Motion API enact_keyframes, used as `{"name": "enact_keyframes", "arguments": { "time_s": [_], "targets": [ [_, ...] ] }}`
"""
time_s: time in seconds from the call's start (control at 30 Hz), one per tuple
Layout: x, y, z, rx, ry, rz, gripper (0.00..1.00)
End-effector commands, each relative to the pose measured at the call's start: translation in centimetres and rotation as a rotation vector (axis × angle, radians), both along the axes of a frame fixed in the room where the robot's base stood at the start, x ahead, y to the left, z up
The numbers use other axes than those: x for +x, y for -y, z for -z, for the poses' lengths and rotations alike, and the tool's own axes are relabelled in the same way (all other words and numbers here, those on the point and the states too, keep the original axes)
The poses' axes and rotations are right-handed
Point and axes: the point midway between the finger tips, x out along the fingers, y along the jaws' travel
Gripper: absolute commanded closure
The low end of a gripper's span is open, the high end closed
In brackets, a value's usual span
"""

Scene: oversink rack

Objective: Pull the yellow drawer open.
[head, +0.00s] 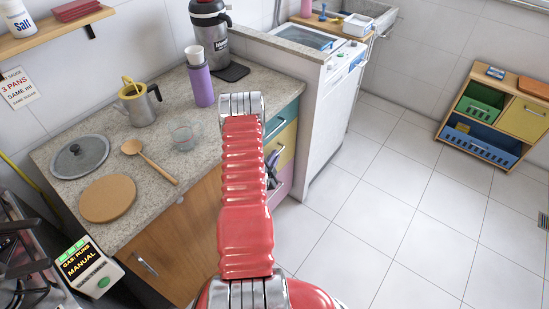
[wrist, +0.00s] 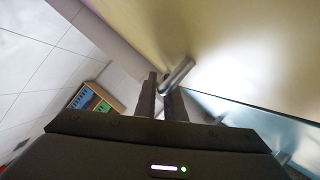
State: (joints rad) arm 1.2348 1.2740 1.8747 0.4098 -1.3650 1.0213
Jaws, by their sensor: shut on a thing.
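The yellow drawer (head: 286,143) is in the counter's end unit, below a teal drawer front, partly hidden by my red arm in the head view. Its front looks roughly in line with the teal one. In the wrist view the yellow front (wrist: 232,42) fills the upper right, with a metal bar handle (wrist: 179,74) standing out from it. My gripper (wrist: 160,92) is shut on this handle, its dark fingers on either side of the bar. In the head view my arm mostly hides the gripper.
The teal drawer (head: 283,118) sits above and a pink drawer (head: 284,182) below. A white washing machine (head: 333,110) stands to the right. The tiled floor (head: 370,215) in front is clear. A purple bottle (head: 201,85) and glass (head: 183,137) stand on the counter.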

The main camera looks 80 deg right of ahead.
Motion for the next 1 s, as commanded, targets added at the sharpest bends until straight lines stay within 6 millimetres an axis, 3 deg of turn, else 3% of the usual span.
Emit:
{"name": "enact_keyframes", "arguments": {
  "time_s": [0.37, 1.0],
  "targets": [
    [-3.0, -1.3, 0.3, 0.009, -0.002, 0.004, 1.00],
    [-14.4, -6.3, 0.4, 0.011, 0.000, 0.008, 1.00]
  ]
}}
